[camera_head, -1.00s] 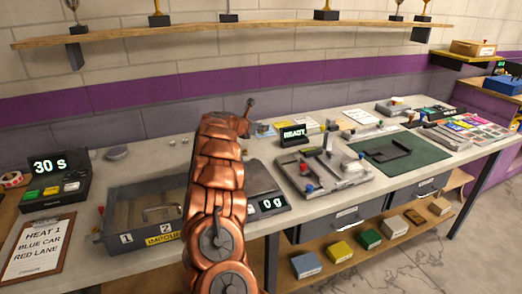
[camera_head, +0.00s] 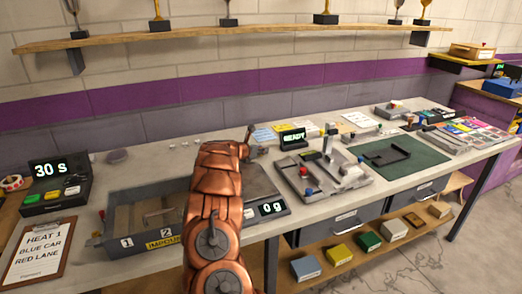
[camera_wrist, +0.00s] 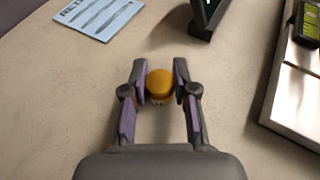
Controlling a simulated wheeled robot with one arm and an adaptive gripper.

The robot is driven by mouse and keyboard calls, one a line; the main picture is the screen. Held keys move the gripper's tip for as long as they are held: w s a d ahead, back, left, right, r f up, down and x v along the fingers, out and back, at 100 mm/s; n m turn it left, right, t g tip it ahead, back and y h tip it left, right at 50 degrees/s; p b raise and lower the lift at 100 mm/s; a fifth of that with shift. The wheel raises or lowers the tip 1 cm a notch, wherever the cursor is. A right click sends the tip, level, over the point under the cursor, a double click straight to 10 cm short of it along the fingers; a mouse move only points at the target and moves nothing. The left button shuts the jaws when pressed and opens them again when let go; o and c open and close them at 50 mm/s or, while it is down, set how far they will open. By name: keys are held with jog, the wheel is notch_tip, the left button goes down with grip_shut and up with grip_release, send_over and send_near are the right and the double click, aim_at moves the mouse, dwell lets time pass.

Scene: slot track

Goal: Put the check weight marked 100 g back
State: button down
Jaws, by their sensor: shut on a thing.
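A small round brass-coloured weight (camera_wrist: 159,84) is between the fingertips of my gripper (camera_wrist: 160,80) in the wrist view. The gripper is shut on it, a finger on each side. I cannot read any marking on the weight. Pale bench top shows around the weight; I cannot tell whether it touches the bench. In the head view my copper arm hides the weight and most of the gripper. The scale (camera_head: 262,190) beside my arm reads 0 g.
A blue printed card (camera_wrist: 98,16) lies on the bench, upper left in the wrist view. The READY display (camera_head: 293,138) stands close by. A grey fixture plate (camera_head: 350,183) is to the right, and a grey bin (camera_head: 115,220) is left of my arm.

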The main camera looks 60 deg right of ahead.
jog(key=shift+f, duration=0.1)
jog(key=c, duration=0.9)
grip_release()
jog(key=shift+w+a+r, duration=0.1)
jog(key=shift+a+r, duration=0.1)
jog(key=shift+a, duration=0.2)
jog(key=shift+b+v, duration=1.8)
jog(key=shift+v, duration=3.8)
